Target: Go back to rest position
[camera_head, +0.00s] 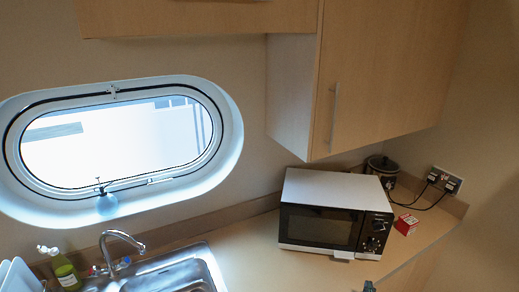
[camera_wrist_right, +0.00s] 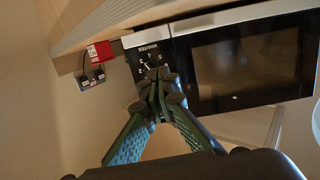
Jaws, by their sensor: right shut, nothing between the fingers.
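My right gripper (camera_wrist_right: 158,92) is shut and empty, its green-padded fingers meeting in front of the control panel of the microwave (camera_wrist_right: 240,60). I cannot tell whether the fingertips touch the panel. In the head view only a small dark part of the right gripper (camera_head: 369,287) shows at the bottom edge, in front of the counter. The white and black microwave (camera_head: 318,225) stands on the counter with its door closed. My left gripper is out of view.
A red box (camera_head: 406,224) and a dark pot (camera_head: 381,165) stand on the counter (camera_head: 250,235) by the microwave, with plugged cords behind. A sink (camera_head: 175,275), tap (camera_head: 120,245) and green bottle (camera_head: 66,272) are at left. A wooden cupboard (camera_head: 385,70) hangs above. Counter left of the microwave is clear.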

